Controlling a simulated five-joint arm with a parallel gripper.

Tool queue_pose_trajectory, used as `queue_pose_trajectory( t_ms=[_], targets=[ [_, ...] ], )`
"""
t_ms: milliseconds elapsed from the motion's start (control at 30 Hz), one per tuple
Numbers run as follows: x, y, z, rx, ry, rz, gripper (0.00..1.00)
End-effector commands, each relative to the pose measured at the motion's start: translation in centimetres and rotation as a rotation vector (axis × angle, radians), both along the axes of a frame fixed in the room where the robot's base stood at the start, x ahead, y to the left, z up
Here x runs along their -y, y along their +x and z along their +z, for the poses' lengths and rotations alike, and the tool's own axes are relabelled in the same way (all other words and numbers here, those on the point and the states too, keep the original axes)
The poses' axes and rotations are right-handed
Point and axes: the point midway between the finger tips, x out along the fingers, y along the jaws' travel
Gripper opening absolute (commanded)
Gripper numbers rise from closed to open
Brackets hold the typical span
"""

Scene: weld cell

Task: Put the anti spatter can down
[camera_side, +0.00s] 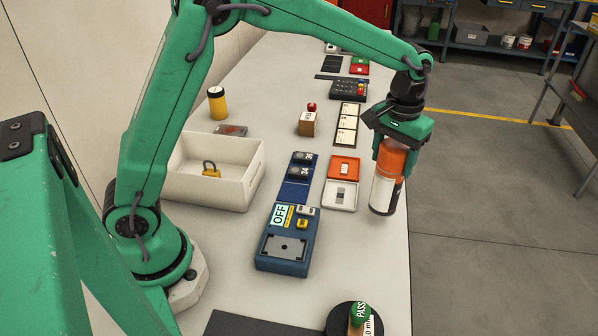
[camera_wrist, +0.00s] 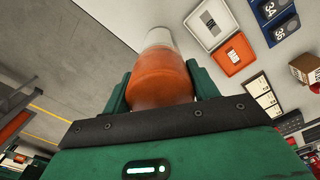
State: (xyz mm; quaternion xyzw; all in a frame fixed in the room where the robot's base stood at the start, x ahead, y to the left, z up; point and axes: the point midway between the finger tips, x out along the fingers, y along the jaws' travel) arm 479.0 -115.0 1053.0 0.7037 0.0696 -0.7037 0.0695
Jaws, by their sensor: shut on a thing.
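My gripper (camera_side: 402,150) is shut on the anti spatter can (camera_side: 385,190), an orange-topped can with a white and dark label. The can hangs upright, slightly tilted, at the right edge of the white bench.
Left of the can lie an orange tray (camera_side: 343,167) and a white tray (camera_side: 341,195). A blue fixture marked OFF (camera_side: 287,262), a white bin (camera_side: 213,190) with a padlock (camera_side: 211,172), and a stamp (camera_side: 359,315) stand on the bench (camera_side: 360,255). Grey floor (camera_side: 480,220) lies to the right.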

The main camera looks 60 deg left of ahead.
Motion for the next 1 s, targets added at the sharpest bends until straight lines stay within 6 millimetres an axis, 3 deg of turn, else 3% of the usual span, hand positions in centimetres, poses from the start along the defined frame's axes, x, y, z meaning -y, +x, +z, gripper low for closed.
queue_pose_trajectory(
  t_ms=[300,700,1000],
  targets=[
    [-0.2,0.2,-0.4,0.001,0.000,0.000,0.11],
    [-0.2,0.2,-4.1,0.001,0.000,0.000,0.11],
    [-0.2,0.2,-4.2,0.001,-0.001,0.000,0.11]
  ],
)
